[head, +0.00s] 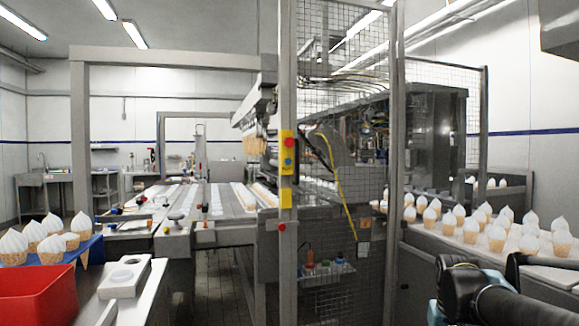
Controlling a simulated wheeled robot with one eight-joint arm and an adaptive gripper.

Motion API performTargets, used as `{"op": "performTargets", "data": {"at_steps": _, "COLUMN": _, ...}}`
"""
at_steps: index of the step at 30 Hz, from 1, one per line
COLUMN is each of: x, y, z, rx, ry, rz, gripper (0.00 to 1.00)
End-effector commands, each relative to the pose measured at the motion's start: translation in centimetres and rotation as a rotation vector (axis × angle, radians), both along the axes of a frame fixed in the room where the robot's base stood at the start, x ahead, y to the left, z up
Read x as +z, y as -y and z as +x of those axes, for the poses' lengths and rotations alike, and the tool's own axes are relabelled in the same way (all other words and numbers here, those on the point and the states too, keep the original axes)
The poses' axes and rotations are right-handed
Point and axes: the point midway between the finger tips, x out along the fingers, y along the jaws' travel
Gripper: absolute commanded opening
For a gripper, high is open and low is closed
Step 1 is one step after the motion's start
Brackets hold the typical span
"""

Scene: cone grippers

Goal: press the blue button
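The blue button (288,161) is a small round spot on a narrow yellow control panel (286,177). The panel is fixed upright to a grey post near the middle of the head view. A red button (289,142) sits just above the blue one. Both buttons are unobstructed. Dark links of my arm show at the lower right, well below and to the right of the panel. I cannot make out my gripper's fingers in this view.
A wire mesh guard (345,100) stands just right of the panel. A conveyor with several white-topped cones (460,213) runs along the right. At lower left are a red bin (38,296), a white holder (125,277) and more cones. A narrow strip of floor shows between the machines.

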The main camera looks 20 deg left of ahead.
Motion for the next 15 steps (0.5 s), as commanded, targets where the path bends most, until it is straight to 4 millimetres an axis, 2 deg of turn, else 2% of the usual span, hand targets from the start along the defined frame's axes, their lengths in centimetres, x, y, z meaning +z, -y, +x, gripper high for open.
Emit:
{"op": "performTargets", "data": {"at_steps": 1, "x": 0.00, "y": 0.00, "z": 0.00, "rx": 0.000, "ry": 0.000, "rz": 0.000, "gripper": 0.09}}
{"op": "performTargets", "data": {"at_steps": 2, "x": 0.00, "y": 0.00, "z": 0.00, "rx": 0.000, "ry": 0.000, "rz": 0.000, "gripper": 0.02}}
{"op": "performTargets", "data": {"at_steps": 3, "x": 0.00, "y": 0.00, "z": 0.00, "rx": 0.000, "ry": 0.000, "rz": 0.000, "gripper": 0.00}}
{"op": "performTargets", "data": {"at_steps": 15, "x": 0.00, "y": 0.00, "z": 0.00, "rx": 0.000, "ry": 0.000, "rz": 0.000, "gripper": 0.00}}
